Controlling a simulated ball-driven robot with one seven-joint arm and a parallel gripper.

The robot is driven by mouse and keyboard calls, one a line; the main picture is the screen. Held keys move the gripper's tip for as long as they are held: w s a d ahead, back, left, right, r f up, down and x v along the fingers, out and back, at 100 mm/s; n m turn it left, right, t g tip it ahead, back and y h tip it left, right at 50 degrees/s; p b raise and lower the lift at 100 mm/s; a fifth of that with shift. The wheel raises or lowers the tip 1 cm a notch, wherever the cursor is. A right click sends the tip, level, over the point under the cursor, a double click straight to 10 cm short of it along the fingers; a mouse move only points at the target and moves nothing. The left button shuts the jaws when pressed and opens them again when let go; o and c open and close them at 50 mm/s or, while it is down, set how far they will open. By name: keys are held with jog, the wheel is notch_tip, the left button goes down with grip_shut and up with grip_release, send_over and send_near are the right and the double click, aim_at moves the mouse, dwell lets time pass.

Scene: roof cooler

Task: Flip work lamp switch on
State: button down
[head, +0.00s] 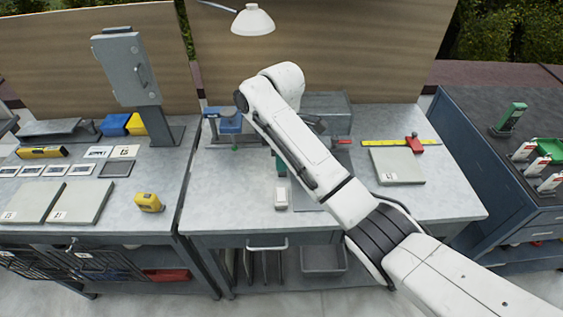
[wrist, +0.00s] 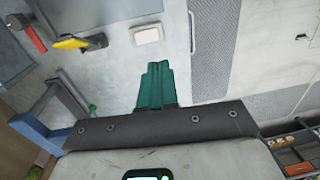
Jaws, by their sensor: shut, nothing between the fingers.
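A small white switch box (head: 281,198) lies on the middle bench near its front edge. In the wrist view it shows as a white square with a pale rocker (wrist: 147,34), beyond my fingertips. I cannot tell which way the rocker is tipped. The white lamp shade (head: 253,20) hangs above the back of the bench; I see no clear glow from it. My gripper (head: 281,166) points down over the bench, just behind the switch. Its green fingers (wrist: 157,84) are together and empty, apart from the switch in the wrist view.
A blue vise (head: 230,122) stands at the back left of the middle bench. A grey plate (head: 397,165), a yellow rule (head: 385,142) and a red block (head: 415,145) lie to the right. A yellow tape measure (head: 149,202) is on the left bench.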

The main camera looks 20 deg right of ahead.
jog(key=shift+s+r, duration=0.1)
jog(key=shift+r, duration=0.4)
jog(key=s+a+f+m+t+y+b, duration=0.15)
jog(key=s+f+m, duration=0.55)
jog(key=s+f, duration=0.9)
jog(key=s+d+f+m+h+b, duration=0.1)
jog(key=s+d+m, duration=0.3)
jog(key=s, duration=0.8)
jog(key=s+d+f+m+h+b, duration=0.1)
jog(key=s+d+m, duration=0.3)
jog(key=s, duration=0.7)
jog(key=d+b, duration=0.1)
jog(key=d, duration=0.1)
jog(key=shift+s+d+f, duration=0.35)
jog(key=shift+d, duration=0.05)
